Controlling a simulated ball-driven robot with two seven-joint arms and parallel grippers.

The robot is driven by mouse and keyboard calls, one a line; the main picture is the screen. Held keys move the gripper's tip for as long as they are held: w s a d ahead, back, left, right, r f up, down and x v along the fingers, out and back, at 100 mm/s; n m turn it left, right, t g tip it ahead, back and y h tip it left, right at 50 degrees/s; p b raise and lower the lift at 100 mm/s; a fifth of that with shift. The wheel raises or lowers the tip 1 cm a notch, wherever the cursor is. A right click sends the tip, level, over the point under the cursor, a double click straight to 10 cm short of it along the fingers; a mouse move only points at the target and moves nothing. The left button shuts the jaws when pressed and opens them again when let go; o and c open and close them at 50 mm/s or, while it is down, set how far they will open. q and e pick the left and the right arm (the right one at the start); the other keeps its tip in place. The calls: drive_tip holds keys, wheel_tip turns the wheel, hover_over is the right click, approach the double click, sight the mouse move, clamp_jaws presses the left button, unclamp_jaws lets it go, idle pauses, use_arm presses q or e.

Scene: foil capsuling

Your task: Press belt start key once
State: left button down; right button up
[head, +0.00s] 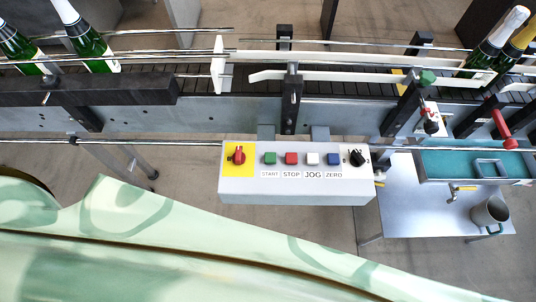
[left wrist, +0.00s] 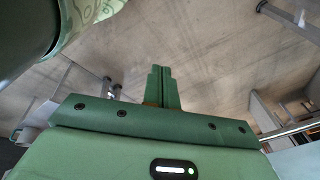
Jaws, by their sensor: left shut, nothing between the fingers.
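The control box (head: 295,188) is fixed to the front of the conveyor in the head view. Its green START key (head: 269,158) is left of the red STOP key (head: 291,158). A white JOG key (head: 312,158) and a blue ZERO key (head: 333,158) follow to the right. My left gripper (left wrist: 162,70) shows only in the left wrist view, shut and empty over bare floor. My right gripper is not in view.
The conveyor belt (head: 180,82) runs across the back, with green bottles (head: 92,48) at left and more bottles (head: 490,45) at right. A thin rail (head: 180,142) crosses in front. A side table (head: 430,205) with a grey mug (head: 489,213) stands at right.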

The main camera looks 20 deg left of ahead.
use_arm(q)
drive_tip(key=w+r+m+t+y+p, duration=0.1)
drive_tip(key=w+r+t+p, duration=0.3)
drive_tip(key=r, duration=0.8)
drive_tip(key=w+a+r+m+g+y+p, duration=0.1)
drive_tip(key=w+r+m+p, duration=0.15)
drive_tip(key=w+r, duration=0.65)
drive_tip(key=w+r+m+t+y+p, duration=0.1)
drive_tip(key=w+r+t+p, duration=0.15)
drive_tip(key=r, duration=1.25)
drive_tip(key=w+d+r+m+t+h+p, duration=0.2)
drive_tip(key=w+d+r+m+t+h, duration=0.15)
drive_tip(key=w+d+r+m, duration=0.35)
drive_tip(key=w+d+r+m+t+h+p, duration=0.25)
drive_tip(key=w+d+r+m+t, duration=0.2)
drive_tip(key=r+m, duration=0.45)
drive_tip(key=d+f+m+g+h, duration=0.55)
drive_tip(key=d+m+h, duration=0.4)
drive_tip(key=m, duration=1.05)
drive_tip(key=s+a+f+m+g+y, duration=0.1)
drive_tip(key=a+f+m+g, duration=0.2)
drive_tip(key=f+m, duration=0.3)
drive_tip(key=s+a+f+m+g+y, duration=0.2)
drive_tip(key=a+f+m+g, duration=0.2)
drive_tip(key=a+f+m, duration=0.1)
wheel_tip(320, 180, down, 3)
drive_tip(key=shift+s+r+m+g+b, duration=0.1)
drive_tip(key=shift+s+m+g+b, duration=0.25)
drive_tip(key=shift+m, duration=0.3)
